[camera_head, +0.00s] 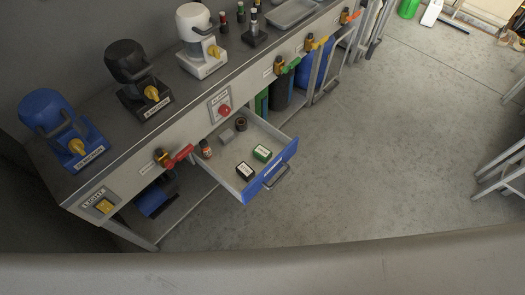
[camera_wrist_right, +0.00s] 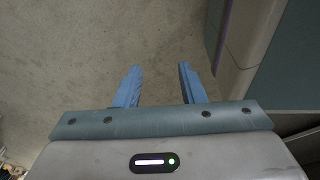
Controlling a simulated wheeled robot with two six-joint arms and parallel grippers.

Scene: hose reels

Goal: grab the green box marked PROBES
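The green box (camera_head: 262,153) lies in the open drawer (camera_head: 291,147), near the drawer's blue front; its white label is too small to read. A black box (camera_head: 244,171) with a white label lies beside it, to the left and nearer. My right gripper (camera_wrist_right: 158,86) shows only in the right wrist view, its two blue fingers apart with nothing between them, above bare floor. My left gripper does not show in either view.
The drawer also holds a small bottle (camera_head: 206,149), a grey block (camera_head: 226,136) and a dark ring-like item (camera_head: 241,124). A red-handled valve (camera_head: 178,156) sticks out left of the drawer. The floor (camera_head: 370,150) right of it is clear.

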